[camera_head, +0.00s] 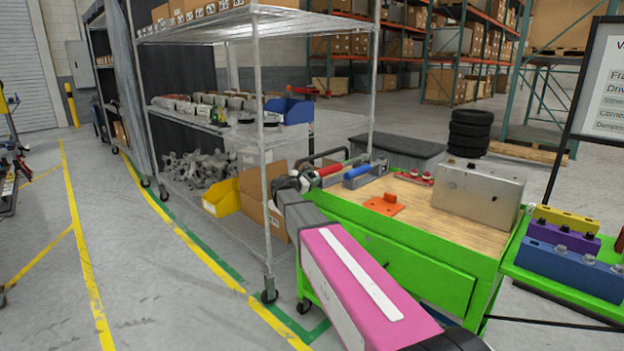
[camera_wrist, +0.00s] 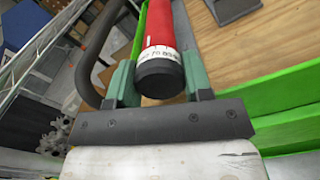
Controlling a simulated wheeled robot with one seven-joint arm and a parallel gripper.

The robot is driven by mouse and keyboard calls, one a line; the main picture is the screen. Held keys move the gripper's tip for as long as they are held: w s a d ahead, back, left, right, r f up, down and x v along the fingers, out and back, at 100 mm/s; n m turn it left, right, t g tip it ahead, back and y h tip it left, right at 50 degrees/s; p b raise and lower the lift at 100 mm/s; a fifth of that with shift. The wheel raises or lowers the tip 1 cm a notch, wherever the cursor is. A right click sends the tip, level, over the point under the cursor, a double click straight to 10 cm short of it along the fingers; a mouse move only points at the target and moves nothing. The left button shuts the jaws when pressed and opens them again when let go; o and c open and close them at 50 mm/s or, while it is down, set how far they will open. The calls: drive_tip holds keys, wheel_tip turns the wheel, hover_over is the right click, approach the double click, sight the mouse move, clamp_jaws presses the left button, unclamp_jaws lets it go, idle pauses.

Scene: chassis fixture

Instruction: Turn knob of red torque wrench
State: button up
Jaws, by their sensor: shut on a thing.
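The red torque wrench (camera_wrist: 168,25) enters the wrist view from the top, with a white numbered scale band above its black end knob (camera_wrist: 160,74). My gripper (camera_wrist: 160,80) has its green fingers shut on this knob, one on each side.
A blue-handled tool (camera_head: 357,172) lies beside the red wrench. An orange part (camera_head: 384,204) and a metal box (camera_head: 478,193) are on the cart top (camera_head: 430,208). A dark curved handle (camera_wrist: 92,50) rises left of my gripper. A wire shelf (camera_head: 263,130) stands close at left.

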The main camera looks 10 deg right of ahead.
drive_tip(key=o, duration=0.9)
drive_tip(key=n, duration=0.7)
drive_tip(key=v, duration=1)
drive_tip(key=shift+s+d+f+m+g+y, duration=1.35)
drive_tip(key=shift+s+d+f+m, duration=0.3)
drive_tip(key=shift+s+f+m, duration=1.6)
drive_tip(key=shift+s+d+f+m+g+y, duration=1.3)
drive_tip(key=shift+s+d+f+m, duration=0.65)
drive_tip(key=shift+s+f, duration=1.45)
drive_tip(key=shift+s+d+f+m+g+y, duration=1.35)
drive_tip(key=shift+s+f+m, duration=1.5)
drive_tip(key=shift+f, duration=1.15)
